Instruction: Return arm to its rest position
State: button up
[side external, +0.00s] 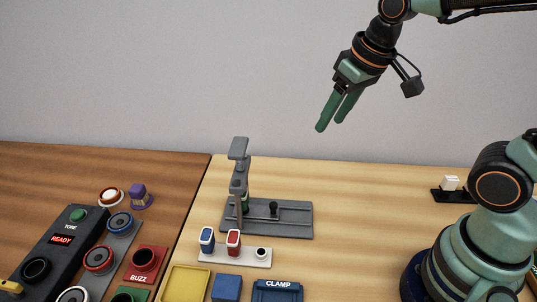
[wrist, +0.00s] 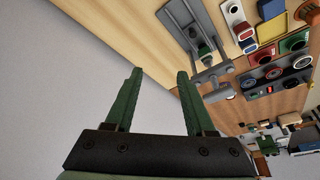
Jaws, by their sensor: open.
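My gripper (side external: 338,112) is raised high above the back of the light wooden table in the side view, well clear of everything. Its two green fingers are apart with nothing between them. In the wrist view my gripper (wrist: 158,85) also shows open and empty, with the grey wall and table edge beyond it. The arm reaches in from the upper right of the side view.
A grey clamp stand (side external: 285,216) stands below and left of my gripper. A white holder (side external: 233,257) with blue and red pieces is in front of it. The black test box (side external: 45,255) is at left. A small black block (side external: 450,195) sits at right.

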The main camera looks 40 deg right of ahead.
jog(key=s+d, duration=0.1)
jog(key=s+d+t, duration=0.1)
jog(key=shift+s+d+r, duration=0.3)
jog(key=shift+s, duration=0.1)
